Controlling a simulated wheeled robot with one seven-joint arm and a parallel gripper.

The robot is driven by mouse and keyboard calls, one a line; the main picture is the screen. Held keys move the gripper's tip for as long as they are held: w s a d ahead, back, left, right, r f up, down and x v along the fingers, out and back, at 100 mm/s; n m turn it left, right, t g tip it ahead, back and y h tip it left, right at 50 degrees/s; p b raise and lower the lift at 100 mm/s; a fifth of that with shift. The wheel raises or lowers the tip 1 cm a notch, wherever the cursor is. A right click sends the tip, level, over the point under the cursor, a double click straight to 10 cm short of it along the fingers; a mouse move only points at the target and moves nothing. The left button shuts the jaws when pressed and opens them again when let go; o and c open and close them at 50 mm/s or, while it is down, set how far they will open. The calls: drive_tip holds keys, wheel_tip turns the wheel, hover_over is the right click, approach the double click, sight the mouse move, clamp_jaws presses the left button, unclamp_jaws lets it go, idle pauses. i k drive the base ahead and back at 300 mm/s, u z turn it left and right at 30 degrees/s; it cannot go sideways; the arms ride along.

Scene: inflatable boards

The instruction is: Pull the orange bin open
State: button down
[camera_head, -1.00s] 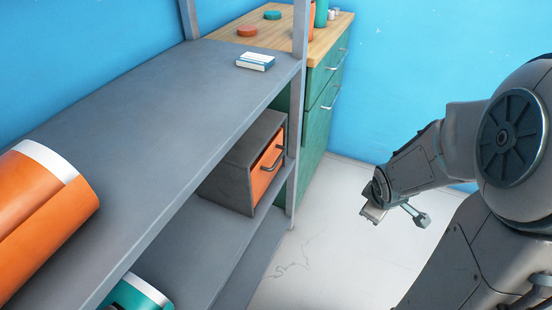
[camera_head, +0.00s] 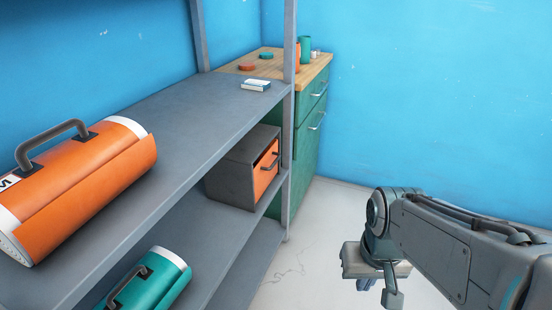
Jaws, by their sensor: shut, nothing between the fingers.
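The orange bin (camera_head: 264,181) sits in a dark grey box (camera_head: 231,178) on the shelf rack's middle level, near the right-hand post. Its orange front is upright and looks flush with the box. A dark bar handle (camera_head: 267,161) crosses its upper part. My gripper (camera_head: 366,285) is to the right of the bin and lower in the picture, over the pale floor, clear of the rack. It is shut and empty, pointing downward. Its fingertips are small and partly hidden by the gripper body.
An orange rolled bag (camera_head: 95,175) lies on the grey top shelf (camera_head: 190,130), with a teal one (camera_head: 150,285) below. A small white-and-blue box (camera_head: 256,85) lies at the shelf's far end. A green cabinet (camera_head: 307,150) stands behind. Pale floor (camera_head: 320,220) is free between rack and arm.

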sight(256, 169)
drive_tip(key=u, duration=0.15)
drive_tip(key=k, duration=0.3)
drive_tip(key=z, duration=0.85)
drive_tip(key=i, duration=1.2)
drive_tip(key=u, duration=1)
drive_tip(key=i, duration=0.25)
drive_tip(key=u, duration=0.3)
